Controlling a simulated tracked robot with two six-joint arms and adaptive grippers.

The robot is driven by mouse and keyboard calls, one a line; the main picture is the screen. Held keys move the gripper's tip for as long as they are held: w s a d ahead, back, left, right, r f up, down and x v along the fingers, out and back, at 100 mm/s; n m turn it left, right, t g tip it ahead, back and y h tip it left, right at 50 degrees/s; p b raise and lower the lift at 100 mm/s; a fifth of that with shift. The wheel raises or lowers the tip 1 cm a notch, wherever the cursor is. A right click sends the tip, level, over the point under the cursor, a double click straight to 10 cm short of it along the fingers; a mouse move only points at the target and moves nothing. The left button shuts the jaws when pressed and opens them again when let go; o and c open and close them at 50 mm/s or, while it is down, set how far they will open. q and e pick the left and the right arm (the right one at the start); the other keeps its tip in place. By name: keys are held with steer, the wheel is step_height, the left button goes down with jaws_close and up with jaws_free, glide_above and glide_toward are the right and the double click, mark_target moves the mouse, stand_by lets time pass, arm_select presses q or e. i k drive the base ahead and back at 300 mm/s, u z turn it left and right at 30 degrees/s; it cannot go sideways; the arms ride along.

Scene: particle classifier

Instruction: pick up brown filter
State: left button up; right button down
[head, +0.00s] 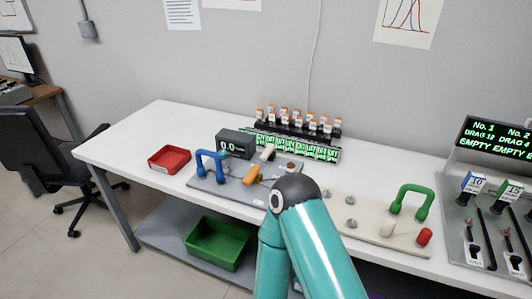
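A small brown round piece (291,166) shows at the right side of a grey board (228,190) on the white table, just above my teal arm link. It may be the brown filter, but it is too small to be sure. An orange-yellow piece (252,175) lies on the same board, left of it. My teal arm rises from the bottom centre and covers the board's right end. Neither gripper shows in the head view.
The board has a blue handle (210,165) and a dark display box (236,144) beside it. A red tray (169,159) stands left. Behind is a rack of orange-capped bottles (297,125). A beige board (365,222) with a green handle (411,201) lies right.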

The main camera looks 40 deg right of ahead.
mark_target(290, 167)
steer(key=u, duration=1.6)
steer(key=i, duration=0.1)
steer(key=z, duration=2.85)
